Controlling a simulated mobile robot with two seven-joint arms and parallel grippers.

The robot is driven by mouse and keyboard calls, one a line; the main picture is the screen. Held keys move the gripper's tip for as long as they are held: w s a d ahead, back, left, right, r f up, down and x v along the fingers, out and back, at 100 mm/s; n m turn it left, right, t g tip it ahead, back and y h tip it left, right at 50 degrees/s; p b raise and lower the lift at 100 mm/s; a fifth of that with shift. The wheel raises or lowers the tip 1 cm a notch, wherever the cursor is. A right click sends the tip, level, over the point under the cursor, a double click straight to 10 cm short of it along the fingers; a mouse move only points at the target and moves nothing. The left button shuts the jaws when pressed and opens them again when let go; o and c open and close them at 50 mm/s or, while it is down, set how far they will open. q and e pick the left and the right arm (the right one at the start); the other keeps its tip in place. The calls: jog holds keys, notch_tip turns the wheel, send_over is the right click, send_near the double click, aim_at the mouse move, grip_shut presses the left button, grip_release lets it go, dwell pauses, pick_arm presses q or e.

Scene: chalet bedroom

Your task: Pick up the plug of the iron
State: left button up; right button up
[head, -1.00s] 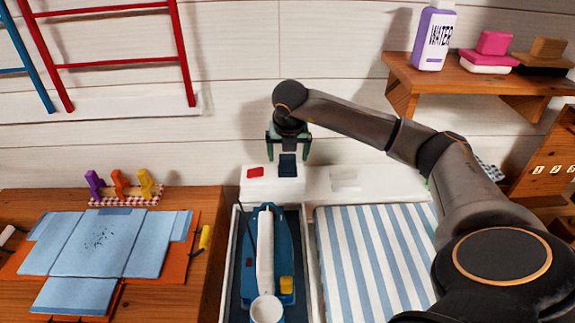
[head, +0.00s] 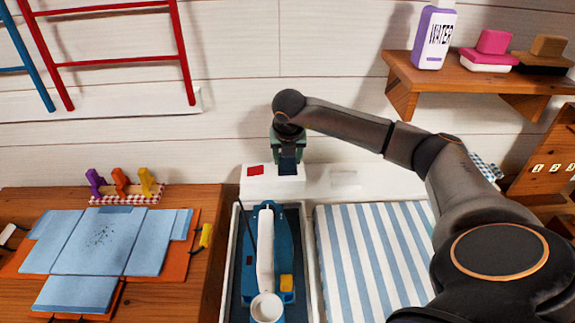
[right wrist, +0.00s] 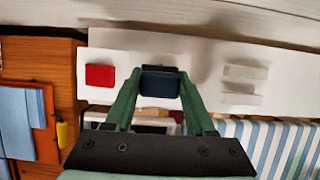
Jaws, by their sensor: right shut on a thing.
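The plug (head: 288,168) is a small dark blue block at the white ledge behind the iron. My right gripper (head: 288,160) is above the ledge with its fingers closed on the plug's two sides. In the right wrist view the dark plug (right wrist: 160,82) sits between the green fingertips. Whether it is still seated in the ledge cannot be told. The blue iron (head: 268,235) with a white handle lies in a tray in front, its dark cord rising at the left. My left gripper is not in view.
A red switch (head: 256,170) is on the white ledge (head: 325,180) just left of the plug. A striped ironing board (head: 370,260) is to the right. A wooden table (head: 205,270) with a folded blue cloth (head: 95,243) is to the left. A shelf (head: 480,75) overhangs at the upper right.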

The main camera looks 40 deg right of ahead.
grip_shut()
jog(key=shift+r, duration=0.1)
